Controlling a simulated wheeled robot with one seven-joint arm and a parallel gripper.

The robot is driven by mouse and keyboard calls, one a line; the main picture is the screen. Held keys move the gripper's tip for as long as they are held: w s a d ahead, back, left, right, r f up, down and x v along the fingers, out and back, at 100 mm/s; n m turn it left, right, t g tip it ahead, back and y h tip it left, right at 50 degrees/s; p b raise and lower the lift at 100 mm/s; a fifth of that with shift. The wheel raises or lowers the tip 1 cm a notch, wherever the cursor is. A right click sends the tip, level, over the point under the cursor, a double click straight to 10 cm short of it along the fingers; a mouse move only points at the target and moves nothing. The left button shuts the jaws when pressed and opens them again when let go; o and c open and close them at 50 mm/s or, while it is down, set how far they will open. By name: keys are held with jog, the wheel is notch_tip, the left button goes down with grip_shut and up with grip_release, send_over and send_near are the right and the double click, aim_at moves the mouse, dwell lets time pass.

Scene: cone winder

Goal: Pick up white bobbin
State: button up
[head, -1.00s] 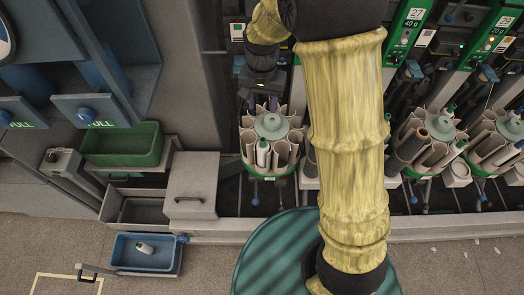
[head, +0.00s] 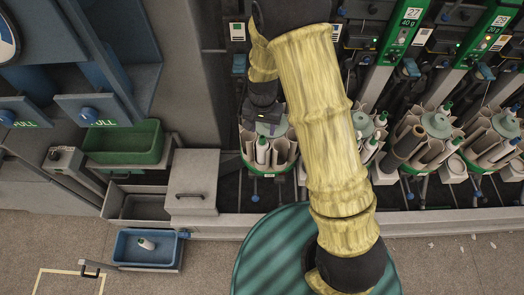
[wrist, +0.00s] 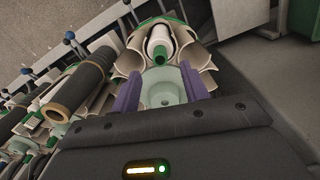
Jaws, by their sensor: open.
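A white bobbin (head: 262,150) with a green tip stands in a front pocket of the round carousel (head: 282,156) below my arm. In the wrist view the same white bobbin (wrist: 157,42) shows beyond the fingertips, its green end towards me. My gripper (wrist: 159,85) is open, its two purple fingers apart over the carousel's pale green hub (wrist: 163,92). Nothing is seen between the fingers except the hub behind them. The bobbin is apart from the fingers. In the head view the fingers are largely hidden by the dark wrist.
Another white bobbin (head: 146,244) lies in the blue tray (head: 124,261) at lower left. A green bin (head: 125,158) and a grey lidded box (head: 191,183) stand left of the carousel. More carousels (head: 436,124) crowd the right, with a dark tube (wrist: 78,87) near my gripper.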

aim_at(262, 136)
jog(key=shift+f, duration=0.2)
jog(key=shift+f+p, duration=0.95)
jog(key=shift+f, duration=1.65)
jog(key=shift+a, duration=0.1)
jog(key=shift+c, duration=0.3)
jog(key=shift+s, duration=0.1)
jog(key=c, duration=0.9)
